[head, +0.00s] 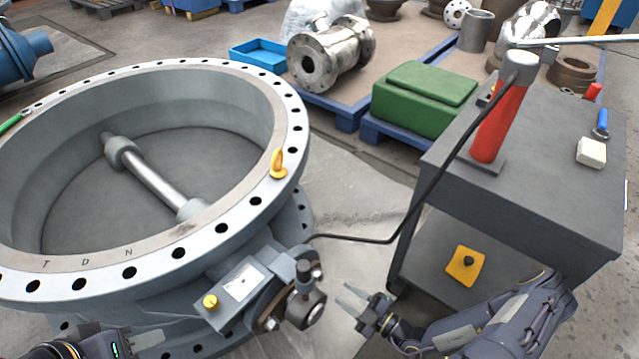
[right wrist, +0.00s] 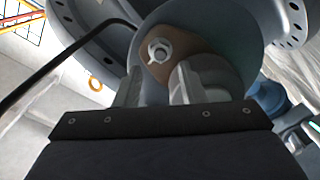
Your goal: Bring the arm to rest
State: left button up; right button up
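The large grey butterfly valve (head: 200,225) fills the left of the head view, lying with its flange upward. Its actuator (head: 262,290) sits on the near side. My right gripper (head: 352,302) is just right of the actuator, its two fingers apart and nothing between them. In the right wrist view, the open fingers (right wrist: 157,88) show before the round end of the actuator (right wrist: 160,50); whether they touch it is unclear, but the head view shows a gap. My left gripper (head: 150,340) is low at the bottom left, near the valve's flange, partly cut off by the frame edge.
A dark grey cart (head: 545,150) stands at the right, carrying a red tool (head: 500,120). A black cable (head: 420,200) runs from it to the actuator. Pallets with a green box (head: 425,97) and a metal fitting (head: 330,55) stand behind. Floor (head: 350,180) shows between valve and cart.

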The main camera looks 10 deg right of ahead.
jog(key=s+r+n+g+y, duration=0.25)
jog(key=r+n+g, duration=0.95)
jog(key=r+n, duration=1.25)
jog(key=s+d+r+n+t+h, duration=0.15)
jog(key=s+r+n+h, duration=0.45)
jog(key=n, duration=0.9)
jog(key=s+d+r+n+t+h, duration=0.15)
jog(key=s+r+n+h, duration=0.4)
jog(key=n, duration=0.95)
notch_tip(320, 180, up, 32)
jog(key=s+y+p, duration=0.1)
jog(key=p, duration=3.2)
jog(key=shift+s+a+y, duration=0.25)
jog(key=shift+s+y, duration=0.05)
jog(key=shift+y, duration=0.1)
jog(key=shift+t, duration=0.3)
